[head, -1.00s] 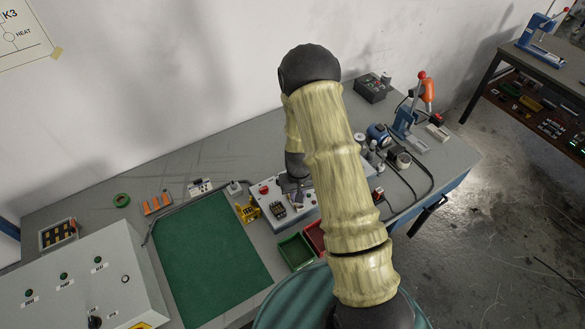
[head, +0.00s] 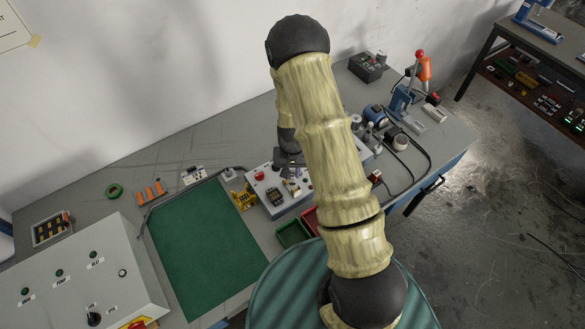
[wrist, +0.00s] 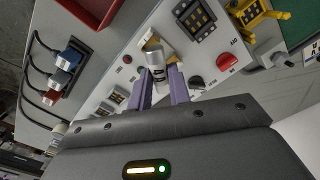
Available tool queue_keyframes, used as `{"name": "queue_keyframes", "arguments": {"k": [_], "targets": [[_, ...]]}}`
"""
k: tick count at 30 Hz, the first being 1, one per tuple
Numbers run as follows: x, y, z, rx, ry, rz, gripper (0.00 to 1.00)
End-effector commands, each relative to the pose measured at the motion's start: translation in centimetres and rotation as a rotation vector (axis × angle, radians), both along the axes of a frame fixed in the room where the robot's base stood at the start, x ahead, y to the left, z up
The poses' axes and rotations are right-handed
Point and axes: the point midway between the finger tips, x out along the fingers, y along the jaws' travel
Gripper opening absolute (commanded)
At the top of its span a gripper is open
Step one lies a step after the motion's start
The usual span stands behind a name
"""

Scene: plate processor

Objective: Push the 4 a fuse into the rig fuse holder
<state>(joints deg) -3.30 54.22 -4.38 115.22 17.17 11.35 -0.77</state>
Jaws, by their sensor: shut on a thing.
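In the wrist view my gripper (wrist: 160,85) has its two purple-grey fingers closed around a small pale cylinder with a dark band, which looks like the fuse (wrist: 156,60). Its marking is too small to read. The fuse is over the face of the grey rig box (wrist: 120,75), beside a tan and silver fitting that may be the fuse holder; the two overlap, so I cannot tell whether they touch. In the head view my gripper (head: 289,163) is above the rig box (head: 272,207), its fingertips and the fuse too small to make out.
The rig box carries a red knob (wrist: 227,62) and a dark socket block (wrist: 194,20). A yellow stand (head: 243,197) is left of it; green (head: 293,233) and red bins sit in front. Cabled blue and red plugs (wrist: 66,60) lie to one side. The green mat (head: 205,240) is clear.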

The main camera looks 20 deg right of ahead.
Motion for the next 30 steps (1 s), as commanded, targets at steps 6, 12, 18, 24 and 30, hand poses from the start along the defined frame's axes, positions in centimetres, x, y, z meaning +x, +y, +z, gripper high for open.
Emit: {"name": "queue_keyframes", "arguments": {"k": [6,12,18,24,30], "targets": [[-0.1,0.0,0.3,-0.007,-0.001,-0.409,0.00],[-0.2,-0.1,0.6,-0.011,-0.001,-0.799,0.00],[-0.3,-0.1,0.9,-0.015,-0.005,-1.187,0.00],[-0.3,-0.1,1.3,-0.015,-0.007,-1.576,0.00],[-0.3,-0.1,1.6,-0.012,-0.009,-1.964,0.00]]}}
